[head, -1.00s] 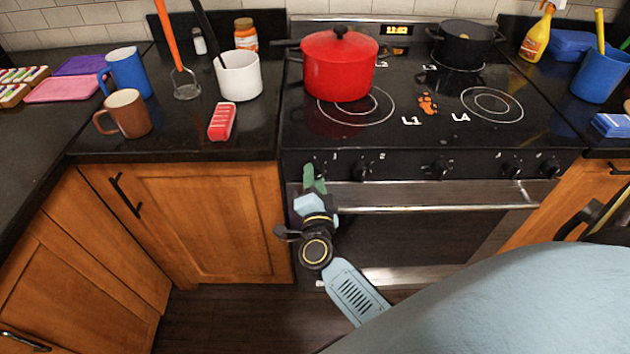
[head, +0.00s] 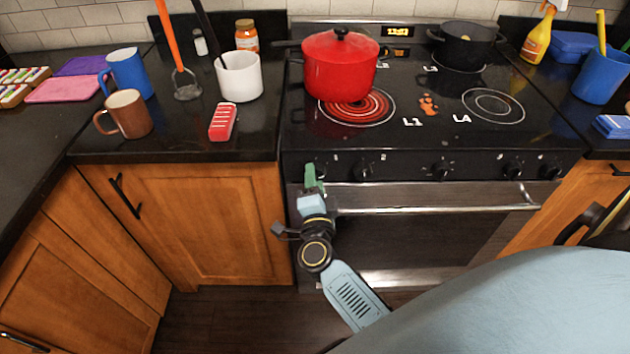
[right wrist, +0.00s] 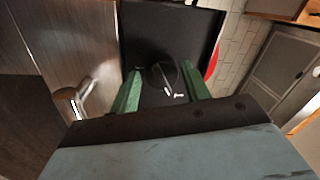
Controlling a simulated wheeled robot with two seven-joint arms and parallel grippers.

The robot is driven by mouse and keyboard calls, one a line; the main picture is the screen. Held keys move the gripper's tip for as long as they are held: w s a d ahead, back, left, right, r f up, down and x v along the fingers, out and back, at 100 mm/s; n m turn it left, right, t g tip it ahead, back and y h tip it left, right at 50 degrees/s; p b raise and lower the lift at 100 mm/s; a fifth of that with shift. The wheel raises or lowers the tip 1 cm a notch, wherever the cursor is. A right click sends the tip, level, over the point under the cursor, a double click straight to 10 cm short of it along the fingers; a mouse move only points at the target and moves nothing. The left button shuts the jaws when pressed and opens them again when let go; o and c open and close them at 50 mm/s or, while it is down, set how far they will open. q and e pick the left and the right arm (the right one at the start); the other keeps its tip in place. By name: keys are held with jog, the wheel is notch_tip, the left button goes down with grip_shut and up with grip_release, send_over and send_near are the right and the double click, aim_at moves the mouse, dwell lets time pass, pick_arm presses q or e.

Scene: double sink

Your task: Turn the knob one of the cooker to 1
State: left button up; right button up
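Knob one (right wrist: 164,78) is a dark round knob with a pale pointer line at the left end of the cooker's black front panel (head: 410,168). In the head view my right gripper (head: 313,176) covers most of it. In the right wrist view the two green fingers of my right gripper (right wrist: 160,82) stand apart on either side of the knob, with a gap visible by the left finger. I cannot tell whether the right finger touches it. The front left burner (head: 362,110) glows red beneath the red pot (head: 338,70). My left gripper is not in view.
Other knobs (head: 363,172) line the panel to the right. The oven handle (head: 430,208) runs just below the panel, close to my right gripper. A black pot (head: 464,48) stands at the back right. Mugs (head: 127,114) and a red-and-white item (head: 223,121) are on the left counter.

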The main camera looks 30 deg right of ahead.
jog(key=shift+o, duration=1.1)
jog(key=v, duration=1.3)
jog(key=shift+s+a, duration=0.1)
jog(key=shift+a, duration=0.05)
